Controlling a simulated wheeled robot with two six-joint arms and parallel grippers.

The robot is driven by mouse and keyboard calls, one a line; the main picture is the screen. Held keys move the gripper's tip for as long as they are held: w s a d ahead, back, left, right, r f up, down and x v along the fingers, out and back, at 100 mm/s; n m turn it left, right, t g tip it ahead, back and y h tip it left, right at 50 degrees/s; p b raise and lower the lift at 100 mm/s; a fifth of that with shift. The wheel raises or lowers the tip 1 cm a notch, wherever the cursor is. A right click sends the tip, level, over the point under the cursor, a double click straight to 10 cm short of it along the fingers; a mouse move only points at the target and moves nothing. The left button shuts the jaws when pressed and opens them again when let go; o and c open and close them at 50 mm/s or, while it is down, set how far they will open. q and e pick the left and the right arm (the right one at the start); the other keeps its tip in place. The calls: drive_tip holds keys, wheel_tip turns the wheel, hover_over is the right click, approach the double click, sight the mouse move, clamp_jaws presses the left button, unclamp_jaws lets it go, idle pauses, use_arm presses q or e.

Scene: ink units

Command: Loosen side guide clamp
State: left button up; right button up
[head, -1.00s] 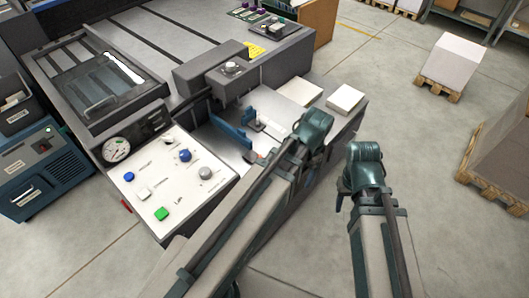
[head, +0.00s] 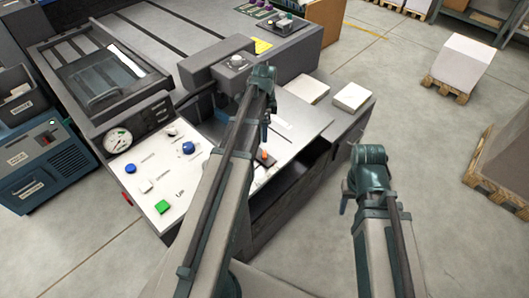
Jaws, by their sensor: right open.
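My left arm reaches over the machine's feed end. Its wrist (head: 262,78) is beside the dark block with a grey knob (head: 237,61). My right gripper (head: 345,196) hangs open and apart from the machine, over the floor, seen nearly edge-on.
A control panel (head: 160,180) with blue, white and green buttons lies left of my left arm. Two paper stacks (head: 351,97) sit at the machine's right edge. A blue unit (head: 40,160) stands at far left. The floor at right is open up to the pallets.

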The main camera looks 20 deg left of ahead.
sight(265, 153)
use_arm(q)
wheel_tip(265, 153, down, 13)
drive_tip(key=b, duration=1.2)
drive_tip(key=shift+b, duration=0.3)
clamp_jaws()
